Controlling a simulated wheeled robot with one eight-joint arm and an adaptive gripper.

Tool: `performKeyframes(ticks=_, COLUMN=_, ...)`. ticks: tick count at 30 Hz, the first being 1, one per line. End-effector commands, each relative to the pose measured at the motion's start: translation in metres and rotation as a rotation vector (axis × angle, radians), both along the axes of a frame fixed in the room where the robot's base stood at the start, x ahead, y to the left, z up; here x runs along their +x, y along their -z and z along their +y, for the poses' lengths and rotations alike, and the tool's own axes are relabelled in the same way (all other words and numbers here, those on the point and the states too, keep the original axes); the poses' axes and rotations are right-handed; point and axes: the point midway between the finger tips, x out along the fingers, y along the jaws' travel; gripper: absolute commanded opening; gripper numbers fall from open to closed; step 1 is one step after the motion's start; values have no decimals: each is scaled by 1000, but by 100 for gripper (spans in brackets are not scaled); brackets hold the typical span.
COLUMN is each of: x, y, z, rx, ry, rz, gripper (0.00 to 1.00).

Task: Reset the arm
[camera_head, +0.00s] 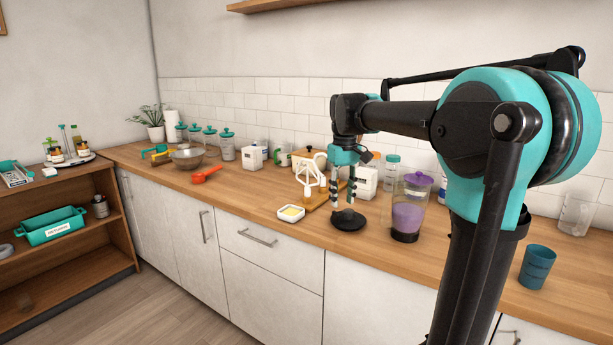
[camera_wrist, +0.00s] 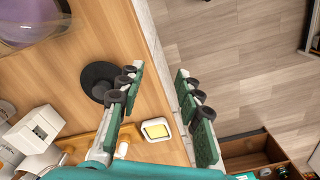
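My gripper (camera_head: 343,198) points down over the counter's front part, in front of the tiled wall. Its two fingers stand apart in the wrist view (camera_wrist: 160,72), with nothing between them. A black round lid-like piece with a raised middle (camera_head: 348,221) lies on the counter below the fingers. In the wrist view it is left of the left finger (camera_wrist: 93,80), partly hidden by it. My gripper looks empty and apart from the things around it.
A blender jar with purple contents (camera_head: 407,215) stands right of my gripper. A small white dish with yellow contents (camera_head: 291,213), a white wire rack (camera_head: 308,172) and a wooden board (camera_head: 325,196) are left. A blue cup (camera_head: 536,267) stands far right. The floor (camera_head: 165,295) is clear.

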Motion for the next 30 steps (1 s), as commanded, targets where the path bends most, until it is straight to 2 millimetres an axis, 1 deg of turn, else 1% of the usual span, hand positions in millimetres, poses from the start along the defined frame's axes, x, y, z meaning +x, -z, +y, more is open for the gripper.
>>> performKeyframes(ticks=2, x=0, y=1, z=0, rx=0, ry=1, rz=-1, gripper=35)
performKeyframes(ticks=11, x=-16, y=34, z=-14, rx=9, ry=56, rz=-44, gripper=35)
performKeyframes(ticks=14, x=-25, y=51, z=-20, rx=14, ry=80, rz=-65, gripper=35)
performKeyframes(ticks=19, x=-47, y=86, z=-34, rx=24, ry=137, rz=-110, gripper=35)
performKeyframes(ticks=23, x=-74, y=123, z=-47, rx=36, ry=196, rz=-157, gripper=35)
performKeyframes(ticks=26, x=-106, y=162, z=-60, rx=48, ry=261, rz=-208, gripper=35)
performKeyframes(ticks=27, x=-122, y=180, z=-65, rx=54, ry=289, rz=-232, gripper=35)
performKeyframes(ticks=30, x=-159, y=217, z=-76, rx=68, ry=352, rz=-285, gripper=35)
